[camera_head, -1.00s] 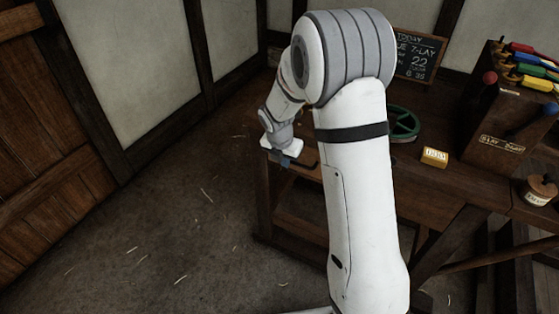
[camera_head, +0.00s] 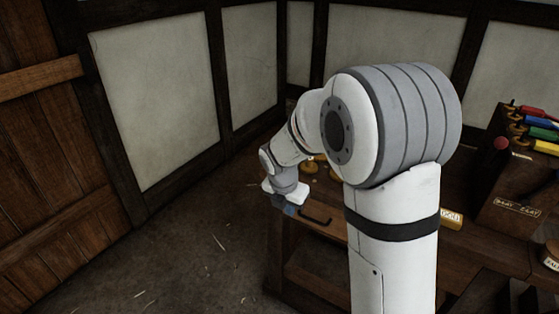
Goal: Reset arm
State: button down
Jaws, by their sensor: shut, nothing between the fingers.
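My white and grey arm rises through the right middle of the view, with its elbow high and its forearm folded down to the left.
A wooden rack (camera_head: 512,205) with coloured handles stands on the bench at the right. Brass pieces (camera_head: 310,167) sit on the bench behind my wrist. Open floor (camera_head: 190,255) lies left, before a wooden door (camera_head: 50,170).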

jog(key=s+d+r+m+p, duration=0.2)
jog(key=s+r+m+p, duration=0.1)
jog(key=s+r+m, duration=0.4)
jog(key=s+d+r+m+y+p, duration=0.1)
jog(key=s+d+r+m+p, duration=0.2)
jog(key=s+r+m, duration=0.4)
jog(key=s+d+r+m+p, duration=0.2)
jog(key=s+r+m+p, duration=0.3)
jog(key=m, duration=0.9)
jog(key=s+r, duration=0.2)
jog(key=s, duration=0.2)
jog(key=shift+s+d+r+m+y, duration=0.25)
jog(key=shift+s+m+y, duration=0.05)
jog(key=shift+s, duration=0.05)
